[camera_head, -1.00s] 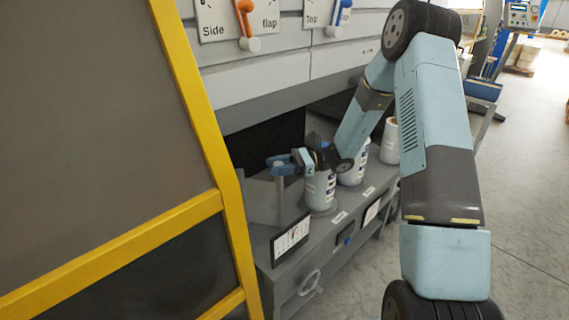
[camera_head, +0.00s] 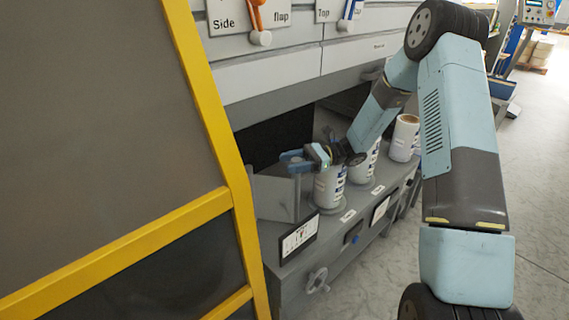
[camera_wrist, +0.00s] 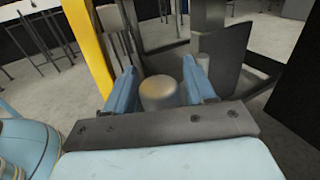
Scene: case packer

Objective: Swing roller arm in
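The roller arm appears to be the grey upright post (camera_head: 297,192) at the left end of the machine's ledge, beside a grey bracket plate. In the wrist view its round, tan-topped roller (camera_wrist: 161,94) stands between my blue fingers. My gripper (camera_head: 290,160) is at the top of the post in the head view. In the wrist view my gripper (camera_wrist: 161,82) has one finger on each side of the roller. The fingers are apart, and a narrow gap shows at the right. Contact at the left is unclear. The gripper partly hides the post's top.
Several white containers (camera_head: 330,187) stand on the ledge just right of my gripper. A yellow frame (camera_head: 222,140) borders the left. Side and top flap levers (camera_head: 259,28) are above. A small handwheel (camera_head: 317,281) projects below. Open floor (camera_head: 540,190) lies at the right.

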